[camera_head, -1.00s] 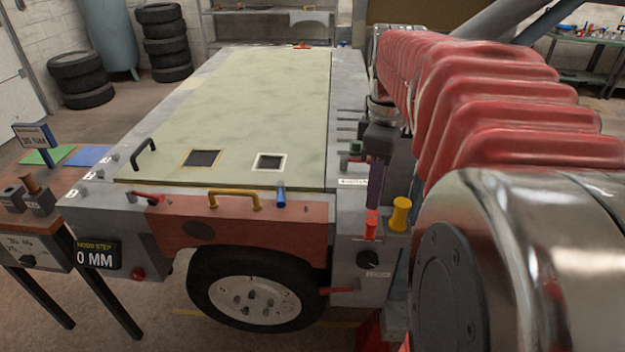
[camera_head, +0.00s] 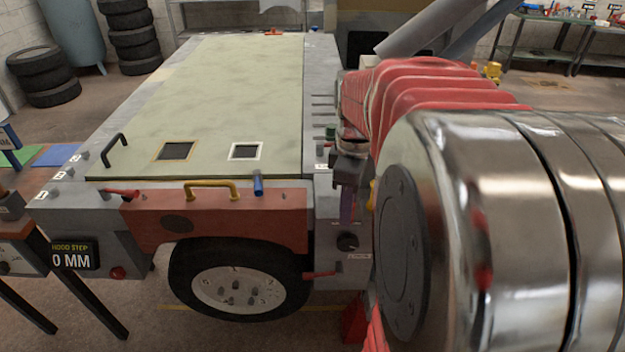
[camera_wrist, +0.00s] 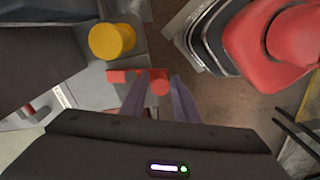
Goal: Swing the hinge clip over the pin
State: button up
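The hinge clip, as I take it, is a short red bar with a rounded red end (camera_wrist: 125,76) in the wrist view. My gripper (camera_wrist: 160,78) points down there, its two purple-grey fingers apart, one on each side of the red end; I see no clear grip on it. A yellow flanged post (camera_wrist: 112,41), perhaps the pin, stands to the left of the fingers, apart from the clip. In the head view my gripper (camera_head: 346,208) is at the vehicle's front right corner, and the clip and most of the post are hidden by my arm and fingers.
The grey corner panel with a black knob (camera_head: 347,242) lies just below my gripper. The pale hood (camera_head: 215,100) with yellow handle (camera_head: 212,188) and blue peg (camera_head: 258,185) is to the left. A wheel (camera_head: 238,288) is under the red fender.

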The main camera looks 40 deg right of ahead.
jog(key=shift+c, duration=0.7)
grip_shut()
